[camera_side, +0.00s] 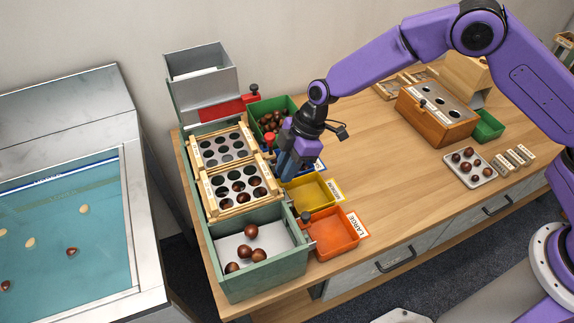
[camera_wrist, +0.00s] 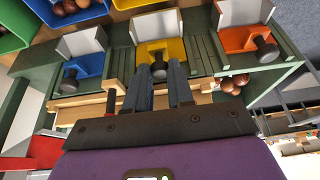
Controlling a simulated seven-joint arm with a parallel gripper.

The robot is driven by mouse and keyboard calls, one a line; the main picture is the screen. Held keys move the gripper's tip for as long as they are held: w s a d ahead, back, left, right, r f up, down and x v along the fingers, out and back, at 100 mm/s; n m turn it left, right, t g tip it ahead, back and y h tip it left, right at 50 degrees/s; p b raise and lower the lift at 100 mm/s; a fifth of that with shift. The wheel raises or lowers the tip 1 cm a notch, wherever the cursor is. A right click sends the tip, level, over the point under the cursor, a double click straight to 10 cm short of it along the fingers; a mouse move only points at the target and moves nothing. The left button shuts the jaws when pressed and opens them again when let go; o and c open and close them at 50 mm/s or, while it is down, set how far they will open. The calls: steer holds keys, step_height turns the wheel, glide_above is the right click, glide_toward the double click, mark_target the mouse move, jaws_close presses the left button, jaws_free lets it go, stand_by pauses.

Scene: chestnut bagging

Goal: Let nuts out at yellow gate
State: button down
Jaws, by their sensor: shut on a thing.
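The yellow gate (camera_wrist: 176,50) shows in the wrist view, with a pale grey chute (camera_wrist: 158,22) above it and a dark knob (camera_wrist: 158,69). My gripper (camera_wrist: 160,76) is at this knob, its two fingers shut on it. In the side view my gripper (camera_side: 287,172) reaches down at the sorter's right edge and hides the yellow gate. The yellow bin (camera_side: 312,194) stands just to its right and looks empty. Chestnuts (camera_side: 237,187) lie in the nearer holed tray (camera_side: 212,205). Several large chestnuts (camera_side: 251,231) lie on the sorter's white end floor.
The blue gate (camera_wrist: 88,63) and orange gate (camera_wrist: 240,38) flank the yellow one, each with a dark knob. The orange bin (camera_side: 334,232) looks empty. The green bin (camera_side: 256,107) holds chestnuts. A tray of chestnuts (camera_side: 490,178) and a wooden box (camera_side: 437,125) stand further right.

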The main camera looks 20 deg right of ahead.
steer(key=shift+r, duration=1.85)
steer(key=c, duration=1)
jaws_free()
steer(key=v, duration=1.7)
steer(key=shift+d+r, duration=0.15)
steer(key=shift+r, duration=0.05)
steer(key=shift+s, duration=0.1)
